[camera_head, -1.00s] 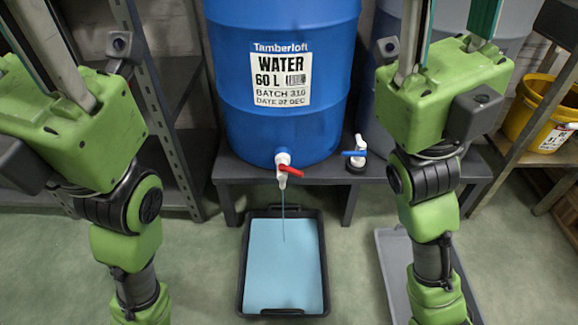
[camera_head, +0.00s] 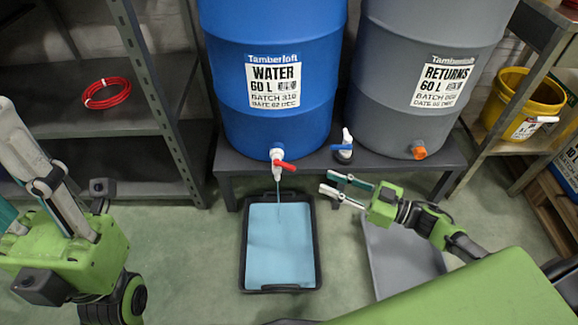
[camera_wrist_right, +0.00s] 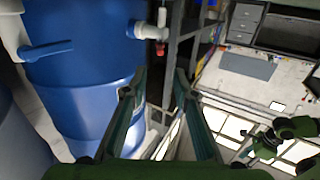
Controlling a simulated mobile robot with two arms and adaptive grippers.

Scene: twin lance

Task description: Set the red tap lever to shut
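The red tap lever (camera_head: 284,165) sits on the white tap (camera_head: 277,153) low on the blue water drum (camera_head: 268,120). It sticks out to the right, tilted slightly down. A thin stream runs from the spout into the black tray (camera_head: 244,245). My right gripper (camera_head: 328,188) is open and empty, to the right of and below the lever, pointing left, apart from it. In the right wrist view, the spread fingers (camera_wrist_right: 158,82) are empty, with the red lever (camera_wrist_right: 162,47) beyond them. My left gripper (camera_head: 15,165) is at the left edge, partly cut off.
A loose tap with a blue lever (camera_head: 342,148) stands on the bench (camera_head: 330,166) between the drums, close to my right gripper. A grey returns drum (camera_head: 420,120) is at right, a grey tray (camera_head: 400,265) on the floor. Shelving (camera_head: 165,110) stands at left.

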